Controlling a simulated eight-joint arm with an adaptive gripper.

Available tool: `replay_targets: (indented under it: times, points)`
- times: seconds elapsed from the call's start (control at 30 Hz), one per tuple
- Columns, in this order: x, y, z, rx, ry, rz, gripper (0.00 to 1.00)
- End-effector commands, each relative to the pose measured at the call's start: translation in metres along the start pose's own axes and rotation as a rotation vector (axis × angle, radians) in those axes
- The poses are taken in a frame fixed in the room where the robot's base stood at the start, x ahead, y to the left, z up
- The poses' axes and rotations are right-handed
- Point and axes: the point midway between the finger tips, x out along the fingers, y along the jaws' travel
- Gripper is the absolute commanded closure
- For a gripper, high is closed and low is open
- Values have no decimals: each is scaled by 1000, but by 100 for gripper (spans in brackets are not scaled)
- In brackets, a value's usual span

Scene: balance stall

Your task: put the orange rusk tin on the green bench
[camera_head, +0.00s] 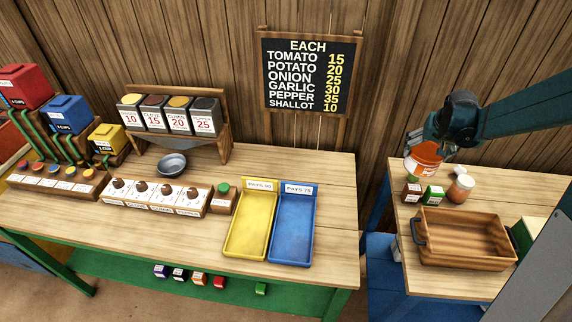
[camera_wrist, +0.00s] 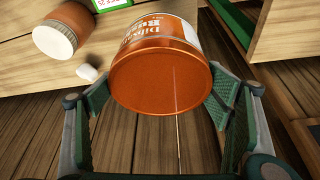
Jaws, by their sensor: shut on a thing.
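The orange rusk tin (camera_head: 425,159) is in my gripper (camera_head: 434,147), above the back left part of the right-hand table in the head view. In the wrist view the tin (camera_wrist: 165,85) sits between the two fingers of my gripper (camera_wrist: 163,95), its plain orange end facing the camera and its white lettering partly visible. The green bench (camera_head: 335,185) is the long wooden-topped table at left with a green frame; the tin is to the right of it, not over it.
The bench holds yellow (camera_head: 250,225) and blue (camera_head: 292,228) trays, a grey bowl (camera_head: 172,164) and racks of tins. Bare wood shows at its back right. The right-hand table holds a wooden crate (camera_head: 425,258), a jar (camera_head: 461,188) and small boxes. A gap separates the tables.

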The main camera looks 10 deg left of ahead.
Motion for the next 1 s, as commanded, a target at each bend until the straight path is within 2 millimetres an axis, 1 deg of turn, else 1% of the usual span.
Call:
replay_targets:
  times: [0.03, 0.1, 0.47, 0.6, 0.87, 1.0]
  points:
    - [0, -16, 6, -16, 0, -7, 41]
    - [0, -33, 12, -35, 0, -14, 41]
    - [-2, -117, 44, -139, -1, -58, 41]
    - [-4, -152, 54, -191, -2, -80, 41]
    - [-8, -228, 65, -321, -4, -132, 41]
    - [-11, -272, 67, -400, -6, -165, 41]
